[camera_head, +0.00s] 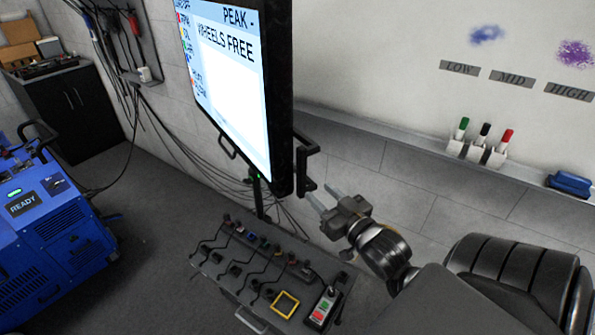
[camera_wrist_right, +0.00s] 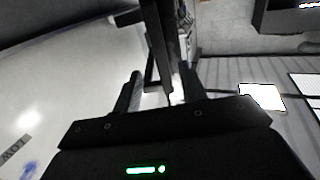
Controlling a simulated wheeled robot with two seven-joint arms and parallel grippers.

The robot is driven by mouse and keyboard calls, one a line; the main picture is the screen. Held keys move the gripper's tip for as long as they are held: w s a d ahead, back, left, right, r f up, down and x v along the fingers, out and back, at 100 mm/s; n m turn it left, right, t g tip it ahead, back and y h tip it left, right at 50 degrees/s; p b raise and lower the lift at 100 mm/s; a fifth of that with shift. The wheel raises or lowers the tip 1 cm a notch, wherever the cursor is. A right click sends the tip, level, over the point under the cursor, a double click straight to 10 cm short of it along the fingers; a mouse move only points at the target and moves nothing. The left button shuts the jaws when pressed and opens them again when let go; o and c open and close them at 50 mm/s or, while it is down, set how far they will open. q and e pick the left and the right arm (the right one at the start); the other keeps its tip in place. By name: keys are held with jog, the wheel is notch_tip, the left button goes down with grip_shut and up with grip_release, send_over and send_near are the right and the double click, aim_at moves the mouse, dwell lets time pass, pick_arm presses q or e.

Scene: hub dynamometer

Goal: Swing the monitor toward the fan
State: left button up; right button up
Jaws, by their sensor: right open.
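The monitor (camera_head: 230,75) hangs at the upper middle of the head view, its lit screen reading "WHEELS FREE" and angled to the left. A black handle (camera_head: 307,165) sticks out from its right edge. My right gripper (camera_head: 318,193) is open and empty, just below and right of the handle, with its fingers pointing at it. In the right wrist view, a dark upright bar (camera_wrist_right: 156,45) shows in the gap between the open fingers (camera_wrist_right: 160,78); I cannot tell how deep it sits. I cannot make out a fan. My left gripper is out of view.
A blue machine (camera_head: 45,225) marked "READY" is at the left. A whiteboard ledge (camera_head: 400,137) with markers (camera_head: 482,140) runs along the right wall. Cables (camera_head: 190,150) hang behind the monitor. Floor is clear left of the cart.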

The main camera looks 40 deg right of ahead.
aim_at(304, 178)
jog(key=w+p, duration=0.1)
jog(key=w, duration=0.2)
jog(key=w+p, duration=0.1)
jog(key=w, duration=0.2)
jog(key=w+d+p, duration=0.1)
jog(key=w, duration=0.2)
jog(key=shift+w, duration=0.35)
jog(key=shift+w+f+p, duration=0.1)
jog(key=shift+w+p, duration=0.25)
jog(key=shift+w, duration=0.25)
grip_shut()
